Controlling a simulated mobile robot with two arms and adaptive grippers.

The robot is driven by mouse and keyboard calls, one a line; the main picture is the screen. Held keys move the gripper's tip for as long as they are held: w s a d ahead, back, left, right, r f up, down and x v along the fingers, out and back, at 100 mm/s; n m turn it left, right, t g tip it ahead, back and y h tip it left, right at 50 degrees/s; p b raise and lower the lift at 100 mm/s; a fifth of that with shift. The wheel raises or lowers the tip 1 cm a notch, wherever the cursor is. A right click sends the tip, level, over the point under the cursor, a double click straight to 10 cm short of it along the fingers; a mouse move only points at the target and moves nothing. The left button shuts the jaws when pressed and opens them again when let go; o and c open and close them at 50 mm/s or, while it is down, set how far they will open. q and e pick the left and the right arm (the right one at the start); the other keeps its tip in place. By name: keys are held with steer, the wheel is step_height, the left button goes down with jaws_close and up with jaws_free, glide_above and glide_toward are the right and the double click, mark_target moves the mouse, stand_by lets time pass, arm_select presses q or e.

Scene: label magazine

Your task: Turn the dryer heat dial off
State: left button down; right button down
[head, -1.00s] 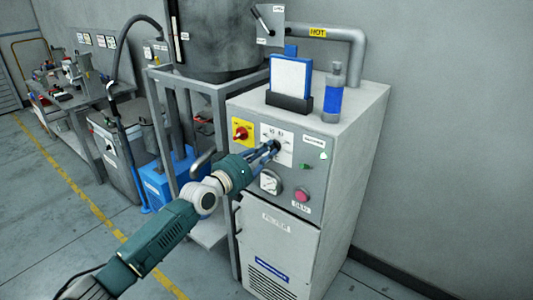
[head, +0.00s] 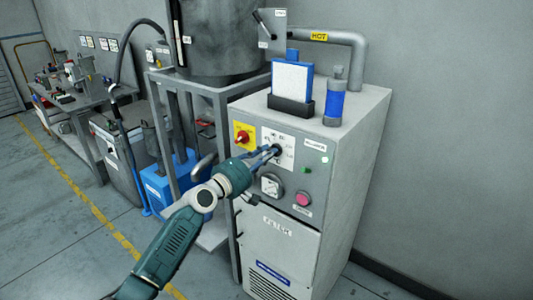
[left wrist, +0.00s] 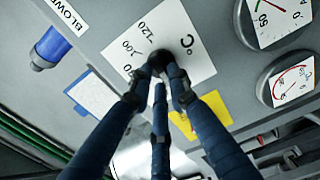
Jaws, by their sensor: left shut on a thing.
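The heat dial is a small dark knob (left wrist: 160,61) on a white plate (left wrist: 187,22) marked in °C, with 100 and 120 legible in the left wrist view. In the head view this plate (head: 288,140) is on the upper front of the grey dryer cabinet (head: 345,170). My left gripper (head: 274,151) reaches it from the lower left. Its fingers close around the knob, as the left wrist view also shows (left wrist: 160,72). The fingertips hide most of the knob, so I cannot tell where it points. My right gripper is not in view.
A red switch on a yellow plate (head: 243,137) sits left of the dial. A blue-and-white holder and a blue cylinder (head: 336,103) stand on top.

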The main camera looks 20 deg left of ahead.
arm_select(q)
steer(key=shift+f+n+p, duration=0.1)
steer(key=shift+n+p, duration=0.25)
steer(key=shift+n, duration=0.85)
steer(key=c, duration=1.6)
jaws_free()
steer(key=shift+c, duration=0.2)
steer(key=v, duration=1.2)
